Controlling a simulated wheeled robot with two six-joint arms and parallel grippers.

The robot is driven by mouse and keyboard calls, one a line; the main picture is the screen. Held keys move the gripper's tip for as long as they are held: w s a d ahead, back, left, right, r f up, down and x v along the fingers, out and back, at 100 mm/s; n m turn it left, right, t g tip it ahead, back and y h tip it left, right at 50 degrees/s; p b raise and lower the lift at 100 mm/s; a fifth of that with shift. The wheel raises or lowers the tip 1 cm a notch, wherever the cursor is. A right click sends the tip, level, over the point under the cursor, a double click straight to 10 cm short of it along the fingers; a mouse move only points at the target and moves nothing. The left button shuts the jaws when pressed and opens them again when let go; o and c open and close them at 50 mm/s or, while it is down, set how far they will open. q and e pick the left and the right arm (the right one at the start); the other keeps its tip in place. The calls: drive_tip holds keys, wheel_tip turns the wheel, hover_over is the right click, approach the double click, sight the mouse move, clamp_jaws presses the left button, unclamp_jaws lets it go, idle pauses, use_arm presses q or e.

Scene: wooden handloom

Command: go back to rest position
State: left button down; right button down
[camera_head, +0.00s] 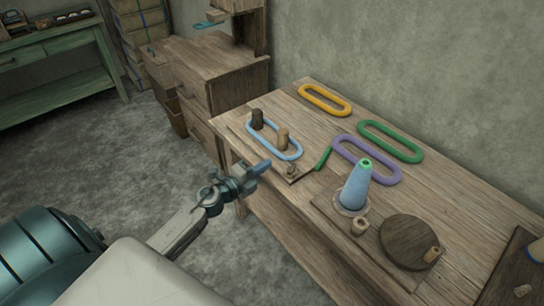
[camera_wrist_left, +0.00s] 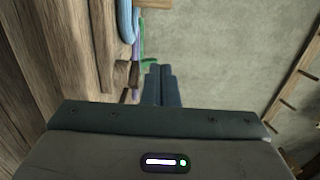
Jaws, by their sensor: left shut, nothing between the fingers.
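My left gripper (camera_head: 259,167) comes in from the left in the head view, at the near left edge of the wooden table (camera_head: 460,190). Its fingers are together and hold nothing. In the left wrist view the closed fingers (camera_wrist_left: 158,85) point away from the camera, beside table-side wood at the left. A light blue loop (camera_head: 292,152) lies around two wooden pegs on the table just beyond the fingertips. I cannot tell from these views whether the fingertips clear the table edge. My right gripper is not in view.
Yellow (camera_head: 325,99), green (camera_head: 390,141) and purple (camera_head: 366,160) loops lie on the table. A blue cone of yarn (camera_head: 356,186) stands near a round dark disc (camera_head: 411,241). A wooden cabinet (camera_head: 205,75) stands behind. Open floor (camera_head: 90,165) lies to the left.

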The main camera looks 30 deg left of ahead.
use_arm(q)
drive_tip(key=s+a+f+n+g+y, duration=0.2)
drive_tip(key=s+f+n+y, duration=0.15)
drive_tip(key=f, duration=0.55)
drive_tip(key=s+a+f+n+g+y, duration=0.2)
drive_tip(key=s+f+n, duration=0.25)
drive_tip(key=f, duration=0.55)
drive_tip(key=s+a+f+n+g+y, duration=0.2)
drive_tip(key=s+f+n, duration=0.25)
drive_tip(key=f, duration=0.45)
drive_tip(key=s+d+f+n+g, duration=0.3)
drive_tip(key=s+f, duration=0.4)
drive_tip(key=s, duration=0.2)
drive_tip(key=s+d+f+n+g, duration=0.2)
drive_tip(key=s+d+f+g, duration=0.1)
drive_tip(key=s+f, duration=0.4)
drive_tip(key=s+d+f+n+g+h, duration=0.1)
drive_tip(key=s+d+f+n+g, duration=0.2)
drive_tip(key=s+f, duration=0.4)
drive_tip(key=s, duration=0.6)
drive_tip(key=shift+n+g+p, duration=0.3)
drive_tip(key=shift+n+g, duration=0.05)
drive_tip(key=shift+g, duration=0.05)
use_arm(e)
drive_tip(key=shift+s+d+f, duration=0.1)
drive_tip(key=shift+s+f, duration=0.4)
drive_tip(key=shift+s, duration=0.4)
